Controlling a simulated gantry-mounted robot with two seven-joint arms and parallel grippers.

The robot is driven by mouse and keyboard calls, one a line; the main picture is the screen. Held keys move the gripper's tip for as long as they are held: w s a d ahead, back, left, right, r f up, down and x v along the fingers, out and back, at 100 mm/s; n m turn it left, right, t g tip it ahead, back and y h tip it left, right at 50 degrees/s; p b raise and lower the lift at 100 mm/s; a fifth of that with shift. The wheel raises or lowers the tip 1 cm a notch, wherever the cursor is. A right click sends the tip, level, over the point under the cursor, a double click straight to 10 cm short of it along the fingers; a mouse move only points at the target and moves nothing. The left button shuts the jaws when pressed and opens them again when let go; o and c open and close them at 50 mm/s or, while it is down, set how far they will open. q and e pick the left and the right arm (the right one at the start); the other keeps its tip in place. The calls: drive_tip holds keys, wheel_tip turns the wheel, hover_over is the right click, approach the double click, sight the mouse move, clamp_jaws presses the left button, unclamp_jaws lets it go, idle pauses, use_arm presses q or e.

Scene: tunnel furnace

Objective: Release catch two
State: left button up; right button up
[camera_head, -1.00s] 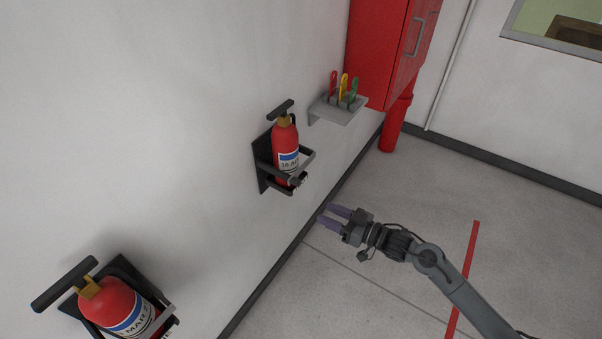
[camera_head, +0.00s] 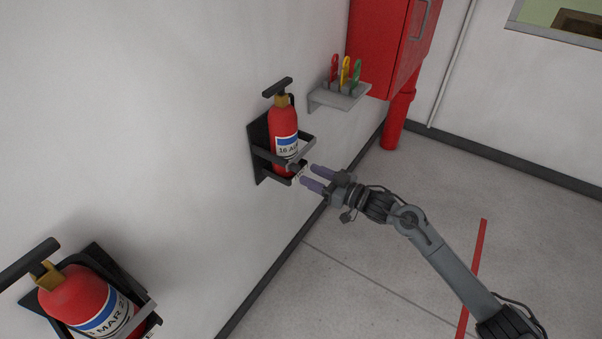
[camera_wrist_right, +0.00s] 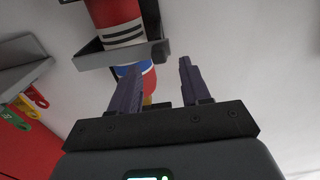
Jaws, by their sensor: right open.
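A red fire extinguisher (camera_head: 284,130) stands in a black wall bracket (camera_head: 259,150) with a grey strap across its front. A small dark catch (camera_head: 294,168) sits at the strap's front end; in the right wrist view the catch (camera_wrist_right: 160,52) is a dark block just beyond the gap between my fingertips. I see no number on it. My right gripper (camera_head: 307,175) is open, its purple fingers pointing at the catch from the right. It also shows in the wrist view (camera_wrist_right: 158,66), with nothing between the fingers. Contact cannot be told. My left gripper is not in view.
A second red extinguisher (camera_head: 78,296) hangs in a bracket at the lower left. A grey shelf (camera_head: 338,98) with red, yellow and green-handled tools is on the wall beyond, beside a red cabinet (camera_head: 388,45). The floor to the right is clear.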

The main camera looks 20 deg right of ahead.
sight(299, 169)
drive_tip(key=shift+b+x, duration=0.4)
drive_tip(key=shift+x, duration=1.85)
drive_tip(key=shift+c, duration=0.3)
clamp_jaws()
